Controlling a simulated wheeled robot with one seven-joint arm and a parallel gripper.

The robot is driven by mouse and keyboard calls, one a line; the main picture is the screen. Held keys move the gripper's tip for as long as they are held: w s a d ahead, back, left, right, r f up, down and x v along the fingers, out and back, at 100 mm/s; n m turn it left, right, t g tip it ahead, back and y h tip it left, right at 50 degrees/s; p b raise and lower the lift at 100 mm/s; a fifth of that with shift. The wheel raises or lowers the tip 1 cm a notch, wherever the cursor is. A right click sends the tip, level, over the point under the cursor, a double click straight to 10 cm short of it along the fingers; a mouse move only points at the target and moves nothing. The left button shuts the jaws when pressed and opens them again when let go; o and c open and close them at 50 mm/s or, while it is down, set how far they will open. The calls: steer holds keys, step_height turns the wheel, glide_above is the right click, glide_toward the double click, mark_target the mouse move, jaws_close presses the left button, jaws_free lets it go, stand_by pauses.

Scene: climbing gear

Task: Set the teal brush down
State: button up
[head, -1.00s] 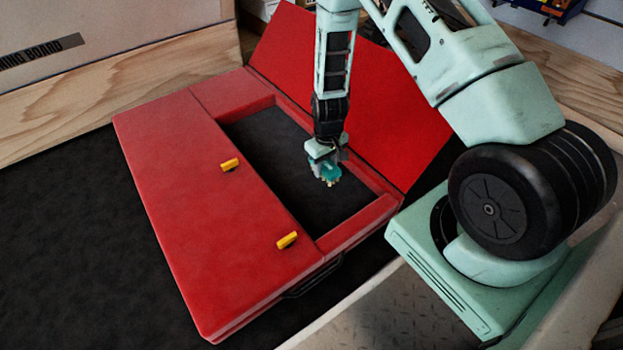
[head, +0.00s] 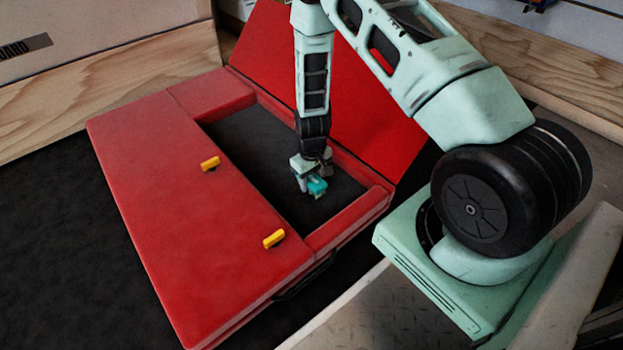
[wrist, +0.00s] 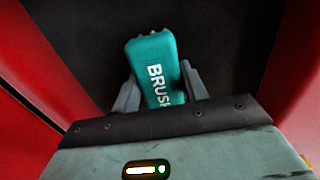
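The teal brush (wrist: 158,72), with "BRUSH" lettered in white, sits between the two fingers of my gripper (wrist: 160,88) in the wrist view. A finger lies against each side of it, so my gripper is shut on it. In the head view the brush (head: 317,187) shows at the tip of my gripper (head: 312,178). It is over the black-floored open compartment of the red case (head: 180,220), towards its front right. I cannot tell whether the brush touches the floor.
The red lid (head: 375,125) stands raised behind the compartment. The compartment's black floor (head: 250,135) is bare to the left of my gripper. Two yellow latches (head: 210,163) sit on the closed part of the case. Red walls flank my gripper closely in the wrist view.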

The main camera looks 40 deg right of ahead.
mark_target(312, 178)
steer(key=shift+o, duration=1.4)
step_height(312, 178, up, 12)
steer(key=p, duration=0.8)
steer(key=s+a+r+n+y, duration=0.2)
steer(key=s+a+r+n, duration=0.15)
steer(key=a+r, duration=1.35)
steer(key=s+a+r+n, duration=0.2)
steer(key=s+a+r, duration=0.1)
steer(key=s+r, duration=0.4)
steer(key=s+a+r+n+h, duration=0.1)
steer(key=s+a+r, duration=0.3)
steer(key=s, duration=1)
step_height(312, 178, up, 3)
steer(key=shift+a+n, duration=0.25)
steer(key=shift+n, duration=0.1)
